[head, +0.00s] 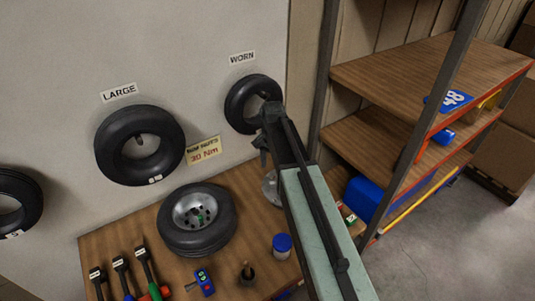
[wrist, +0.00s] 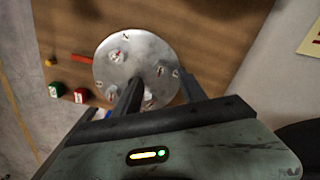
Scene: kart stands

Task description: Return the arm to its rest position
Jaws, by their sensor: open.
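My arm reaches forward from the lower right in the head view, and my gripper (head: 263,142) is near the wall below the "WORN" tire (head: 253,104). In the wrist view my gripper (wrist: 154,84) has its two dark fingers apart, with nothing held between them. A round silver disc (wrist: 135,70) with several studs or holes lies beyond the fingers over the wooden bench. In the head view the disc (head: 271,188) is mostly hidden behind my arm. I cannot tell whether a finger touches it.
The wooden bench (head: 150,228) holds a wheel with a tire (head: 197,219), a blue-lidded jar (head: 282,246), a blue device (head: 204,282) and several handled tools. The "LARGE" tire (head: 112,150) hangs on the wall. A shelf rack (head: 395,75) stands right, with open floor beyond.

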